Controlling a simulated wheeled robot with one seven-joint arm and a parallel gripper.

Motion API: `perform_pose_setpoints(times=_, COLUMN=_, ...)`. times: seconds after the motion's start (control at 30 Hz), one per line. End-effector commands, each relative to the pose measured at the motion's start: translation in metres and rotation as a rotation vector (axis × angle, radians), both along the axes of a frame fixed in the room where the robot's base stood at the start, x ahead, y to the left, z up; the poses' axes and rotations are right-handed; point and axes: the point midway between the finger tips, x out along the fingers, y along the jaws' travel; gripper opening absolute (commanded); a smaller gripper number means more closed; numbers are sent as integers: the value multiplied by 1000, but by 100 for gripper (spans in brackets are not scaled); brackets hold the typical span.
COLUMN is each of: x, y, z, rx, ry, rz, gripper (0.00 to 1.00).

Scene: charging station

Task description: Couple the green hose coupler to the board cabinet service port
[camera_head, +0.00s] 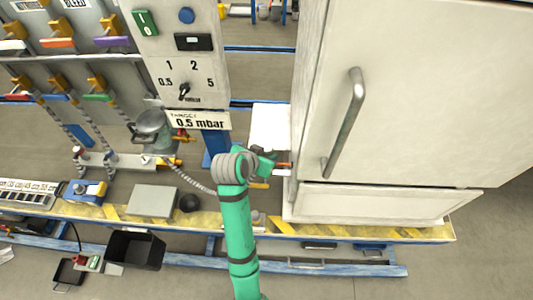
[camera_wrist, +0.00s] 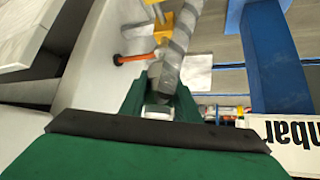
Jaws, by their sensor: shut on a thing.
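My gripper (camera_head: 268,163) is beside the left side of the white cabinet (camera_head: 405,90). In the wrist view its green jaws (camera_wrist: 160,103) are shut on the end of a grey ribbed hose (camera_wrist: 178,45), which I take to be the green hose coupler; the jaws hide most of it. In the head view a hose (camera_head: 198,178) runs from the left to my wrist. A small fitting with an orange-red handle (camera_wrist: 136,58) and yellow parts is on the cabinet's side, just beyond the jaws. I take it to be the service port; its mouth is not clear, nor whether the coupler touches it.
A panel with a dial (camera_head: 184,91) and a "0.5 mbar" sign (camera_head: 198,121) stands left of my arm. Several hoses and valves (camera_head: 95,83) hang at the far left. A grey box (camera_head: 151,201), a black ball (camera_head: 190,203) and a black bin (camera_head: 134,250) are lower left.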

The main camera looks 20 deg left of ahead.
Motion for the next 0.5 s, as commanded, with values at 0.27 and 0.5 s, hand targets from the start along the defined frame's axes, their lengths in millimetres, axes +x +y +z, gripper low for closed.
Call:
perform_pose_setpoints(times=0.27, x=0, y=0, z=-6, rx=0, ry=0, rz=0, gripper=0)
perform_pose_setpoints(times=0.5, x=0, y=0, z=-11, rx=1, ry=-1, rz=-1, gripper=0)
